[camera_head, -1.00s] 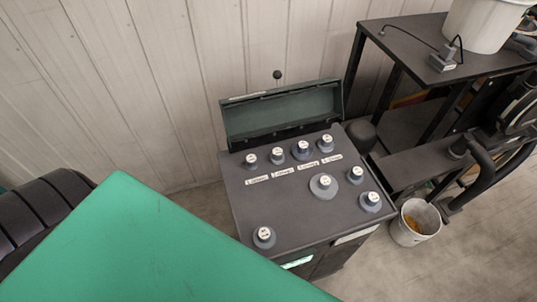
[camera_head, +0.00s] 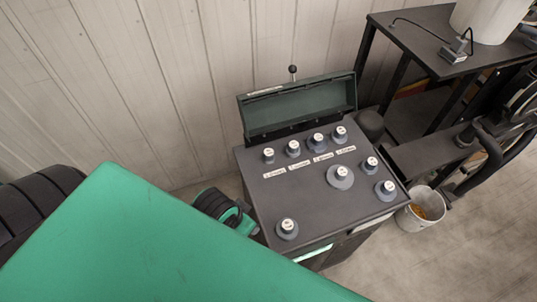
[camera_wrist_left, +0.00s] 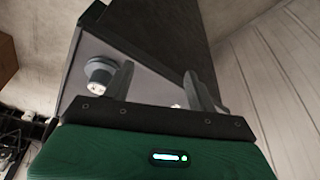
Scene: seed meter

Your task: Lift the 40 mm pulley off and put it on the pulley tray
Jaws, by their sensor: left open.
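Several grey pulleys with white-labelled tops stand on the dark top of a cabinet. Four small ones, including this pulley (camera_head: 293,149), stand in a row at the back behind paper labels. A wider-based one (camera_head: 341,177) stands right of the middle, two more (camera_head: 386,189) at the right, and one (camera_head: 286,228) at the front left. The sizes are unreadable, so I cannot tell which is 40 mm, nor pick out the pulley tray. My left gripper (camera_wrist_left: 158,72) is open in the left wrist view. A pulley (camera_wrist_left: 100,70) shows beside its left finger, apart from it.
The cabinet top (camera_head: 300,195) has clear room at its left and front. An open green lid (camera_head: 300,108) rises at its back edge. A bucket (camera_head: 424,205) stands on the floor to the right, near a dark workbench (camera_head: 420,35). A plank wall is behind.

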